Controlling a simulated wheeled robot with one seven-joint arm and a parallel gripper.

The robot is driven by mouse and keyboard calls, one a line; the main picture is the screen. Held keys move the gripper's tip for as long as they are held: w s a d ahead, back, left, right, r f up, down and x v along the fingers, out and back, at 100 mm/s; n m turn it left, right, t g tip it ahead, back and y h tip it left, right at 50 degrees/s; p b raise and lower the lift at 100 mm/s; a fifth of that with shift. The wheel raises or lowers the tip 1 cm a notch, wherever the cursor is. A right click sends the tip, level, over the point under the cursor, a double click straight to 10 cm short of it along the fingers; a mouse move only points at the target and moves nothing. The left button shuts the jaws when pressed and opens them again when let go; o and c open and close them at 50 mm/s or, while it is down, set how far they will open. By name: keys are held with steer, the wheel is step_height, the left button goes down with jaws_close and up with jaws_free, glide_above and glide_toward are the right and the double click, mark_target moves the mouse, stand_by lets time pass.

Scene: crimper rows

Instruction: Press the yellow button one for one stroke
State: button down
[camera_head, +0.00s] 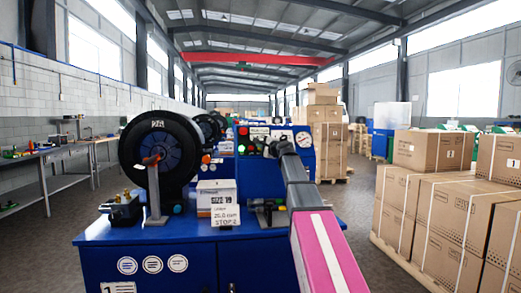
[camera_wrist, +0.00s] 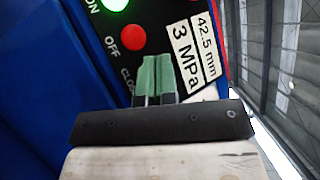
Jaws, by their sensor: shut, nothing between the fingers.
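The blue control panel (camera_head: 306,158) of the crimper faces me on the bench. In the wrist view the panel (camera_wrist: 90,42) carries a lit green button (camera_wrist: 117,4) beside "ON" and a red button (camera_wrist: 132,38) beside "OFF". A partly covered label reading "CLOS" (camera_wrist: 127,80) lies just left of my gripper. My gripper (camera_wrist: 156,60) is shut and empty, its green fingers pointing at the panel. In the head view my gripper (camera_head: 268,143) is small, in front of the panel. I see no yellow button; my gripper covers part of the panel. I cannot tell whether the fingers touch it.
A large black crimper head (camera_head: 180,128) stands left of the panel. A white box (camera_head: 216,189) and a sign (camera_head: 226,217) stand on the blue bench (camera_head: 180,232). Stacked cartons (camera_head: 412,210) stand at the right.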

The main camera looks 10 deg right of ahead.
steer(key=shift+s+r, duration=0.1)
steer(key=shift+s, duration=0.05)
steer(key=shift+s+r, duration=0.7)
steer(key=shift+s, duration=0.35)
steer(key=shift+s+r, duration=0.7)
steer(key=shift+s, duration=0.3)
stand_by(0.8)
steer(key=shift+s, duration=0.1)
stand_by(0.3)
